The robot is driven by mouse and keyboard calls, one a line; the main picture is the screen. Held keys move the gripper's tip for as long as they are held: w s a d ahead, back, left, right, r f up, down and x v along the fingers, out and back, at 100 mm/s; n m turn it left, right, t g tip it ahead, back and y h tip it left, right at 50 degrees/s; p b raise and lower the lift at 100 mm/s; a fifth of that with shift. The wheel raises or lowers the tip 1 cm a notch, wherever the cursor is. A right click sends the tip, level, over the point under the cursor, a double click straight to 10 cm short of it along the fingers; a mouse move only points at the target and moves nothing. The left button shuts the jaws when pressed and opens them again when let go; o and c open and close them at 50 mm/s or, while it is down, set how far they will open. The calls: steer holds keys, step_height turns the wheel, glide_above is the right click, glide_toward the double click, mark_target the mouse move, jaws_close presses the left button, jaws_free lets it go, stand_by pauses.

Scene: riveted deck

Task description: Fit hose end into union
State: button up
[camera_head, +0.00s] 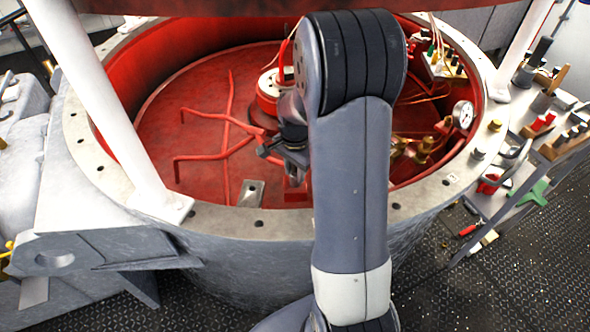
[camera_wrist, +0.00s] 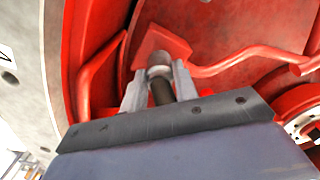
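My gripper (camera_wrist: 160,76) reaches down inside the red-lined round vessel. In the wrist view its two grey fingers stand on either side of a short dark cylinder with a grey metal collar, which looks like the hose end (camera_wrist: 161,92). The fingers appear closed on it. A red angular block (camera_wrist: 160,42) lies just beyond the collar; I cannot tell whether they touch or whether this block is the union. In the head view the gripper (camera_head: 291,170) is partly hidden by my arm, above a small red piece (camera_head: 294,190). Brass fittings (camera_head: 420,150) sit at the right inside the vessel.
The vessel's grey bolted rim (camera_head: 245,222) surrounds the work, with white posts (camera_head: 105,100) at its sides. Red pipes (camera_head: 225,125) branch over the floor. A pressure gauge (camera_head: 463,112) is at the right wall. A tool cart (camera_head: 525,160) stands outside, right.

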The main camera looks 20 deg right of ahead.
steer(key=o, duration=0.5)
step_height(320, 180, up, 11)
stand_by(0.4)
steer(key=shift+f, duration=0.15)
step_height(320, 180, down, 11)
steer(key=shift+r, duration=0.1)
steer(key=shift+r+p, duration=0.3)
steer(key=shift+r, duration=0.1)
steer(key=shift+f, duration=0.15)
stand_by(0.3)
